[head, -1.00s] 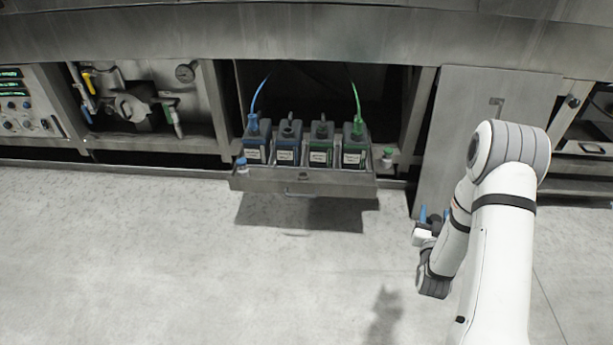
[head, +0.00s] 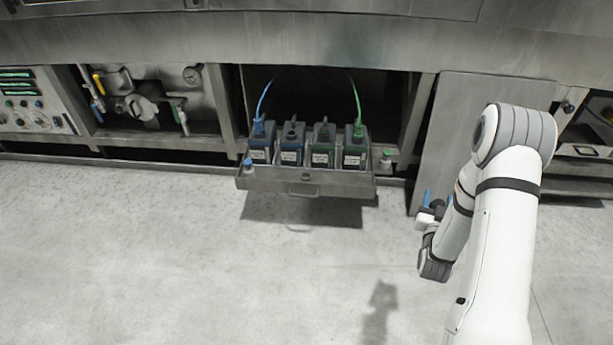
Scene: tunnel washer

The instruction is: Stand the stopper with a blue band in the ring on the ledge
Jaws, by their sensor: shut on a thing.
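My gripper (head: 437,203) is at the right, well to the right of the open drawer and apart from it. A small blue-topped white piece (head: 248,166) stands at the drawer's left front corner. A green-topped one (head: 386,156) stands just right of the drawer. I cannot tell whether either is a stopper or stands in a ring. No ring can be made out.
The pulled-out drawer (head: 305,187) holds several dark canisters (head: 323,153); a blue hose (head: 262,100) and a green hose (head: 357,105) rise from the outer ones. A control panel (head: 30,100) and piping (head: 145,105) are at left. The floor (head: 200,280) in front is clear.

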